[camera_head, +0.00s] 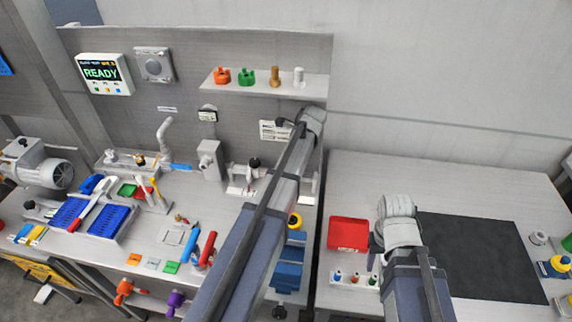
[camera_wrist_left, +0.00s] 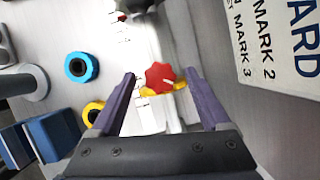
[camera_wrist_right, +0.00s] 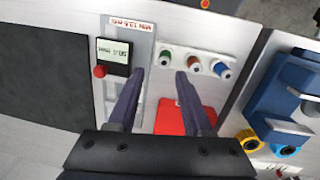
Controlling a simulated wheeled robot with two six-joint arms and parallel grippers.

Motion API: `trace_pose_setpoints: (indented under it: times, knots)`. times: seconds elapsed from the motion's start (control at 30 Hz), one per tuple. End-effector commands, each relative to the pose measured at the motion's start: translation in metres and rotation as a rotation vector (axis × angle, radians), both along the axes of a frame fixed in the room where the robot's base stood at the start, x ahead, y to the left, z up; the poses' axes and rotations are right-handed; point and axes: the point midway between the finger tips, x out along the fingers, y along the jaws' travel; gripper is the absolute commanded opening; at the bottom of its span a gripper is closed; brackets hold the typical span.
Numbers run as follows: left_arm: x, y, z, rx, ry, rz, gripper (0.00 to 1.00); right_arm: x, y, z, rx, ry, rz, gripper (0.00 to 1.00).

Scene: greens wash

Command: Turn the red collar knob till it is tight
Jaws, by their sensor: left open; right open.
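A lobed red knob (camera_wrist_left: 160,76) with a white mark sits on a yellow part in the left wrist view. My left gripper (camera_wrist_left: 161,80) is open, with one finger on each side of the knob in that view. I see gaps beside the knob; whether the fingertips reach its depth is unclear. In the head view my left arm hides the knob. My right gripper (camera_wrist_right: 160,76) is open and empty above the right bench, over a red tray (camera_wrist_right: 172,118); the tray also shows in the head view (camera_head: 348,233).
A blue ring (camera_wrist_left: 81,67) and a yellow ring (camera_wrist_left: 93,112) lie left of the knob in the left wrist view. A marked board (camera_wrist_left: 280,40) is at upper right. A small display unit (camera_wrist_right: 112,52) and a strip of coloured plugs (camera_wrist_right: 195,64) sit near my right gripper.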

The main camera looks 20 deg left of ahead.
Motion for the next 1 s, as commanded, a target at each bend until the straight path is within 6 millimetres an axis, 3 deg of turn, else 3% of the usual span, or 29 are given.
trace_pose_setpoints:
  times: [0.27, 0.9, 1.0]
  knots:
    - [0.0000, 0.0002, 0.0001, 0.000, 0.000, 0.000, 0.78, 0.0000, 0.0000, 0.0001, 0.000, 0.000, 0.000, 0.50]
    - [-0.0001, -0.0001, 0.0000, 0.000, 0.000, 0.000, 0.06, 0.0000, 0.0000, 0.0000, 0.000, 0.000, 0.000, 0.50]
    - [-0.0001, -0.0001, 0.0000, 0.000, 0.000, 0.000, 0.00, 0.0000, 0.0000, 0.0000, 0.000, 0.000, 0.000, 0.50]
